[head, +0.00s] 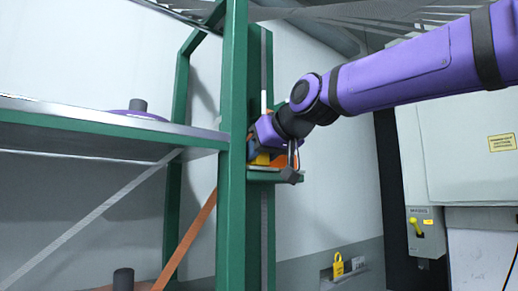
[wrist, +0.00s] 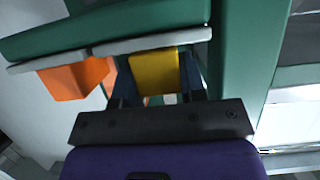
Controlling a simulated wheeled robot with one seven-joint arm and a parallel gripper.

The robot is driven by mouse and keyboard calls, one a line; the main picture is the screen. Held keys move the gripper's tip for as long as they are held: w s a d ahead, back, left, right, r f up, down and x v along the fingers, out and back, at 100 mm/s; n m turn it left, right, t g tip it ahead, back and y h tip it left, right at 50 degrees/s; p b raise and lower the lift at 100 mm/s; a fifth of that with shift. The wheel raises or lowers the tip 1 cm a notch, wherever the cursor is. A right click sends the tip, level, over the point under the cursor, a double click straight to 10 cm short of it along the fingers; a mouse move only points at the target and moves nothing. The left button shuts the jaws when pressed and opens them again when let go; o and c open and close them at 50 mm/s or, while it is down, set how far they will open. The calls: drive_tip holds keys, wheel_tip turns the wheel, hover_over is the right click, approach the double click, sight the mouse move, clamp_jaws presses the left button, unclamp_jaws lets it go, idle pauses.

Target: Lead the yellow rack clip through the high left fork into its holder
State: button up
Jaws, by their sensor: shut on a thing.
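My gripper (wrist: 156,76) is shut on the yellow rack clip (wrist: 155,72), which sits between its two dark fingers in the wrist view. In the head view my gripper (head: 268,146) is beside the green post, and a small part of the yellow clip (head: 262,158) shows just above a small green ledge (head: 276,177). In the wrist view the clip's far end lies close to a grey-edged green bar (wrist: 110,30); I cannot tell whether they touch. I cannot make out the high left fork or the holder for certain.
An orange block (wrist: 75,79) is left of the clip. The green post (head: 233,150) stands close to my gripper. A shelf (head: 100,119) with a purple disc (head: 137,115) is at left. A yellow lock-shaped thing (head: 338,265) is low on the wall. A switch box (head: 427,232) is at right.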

drive_tip(key=o, duration=1.1)
drive_tip(key=shift+s, duration=0.1)
drive_tip(key=v, duration=1)
drive_tip(key=shift+s+d, duration=0.15)
drive_tip(key=shift+d, duration=0.05)
drive_tip(key=shift+r, duration=0.1)
drive_tip(key=s+d+f+m+g+h, duration=0.2)
drive_tip(key=s+d+f, duration=0.4)
drive_tip(key=f, duration=0.6)
drive_tip(key=s+d+f+m+g+h, duration=0.2)
drive_tip(key=s+d+f, duration=0.4)
drive_tip(key=f, duration=0.5)
drive_tip(key=s+d+f+m+g+h, duration=0.2)
drive_tip(key=s+d+f, duration=0.4)
drive_tip(key=d+f, duration=0.3)
wheel_tip(320, 180, down, 4)
drive_tip(key=shift+d+r+m+h, duration=0.15)
drive_tip(key=shift+d+m+h, duration=0.2)
drive_tip(key=shift+h, duration=0.45)
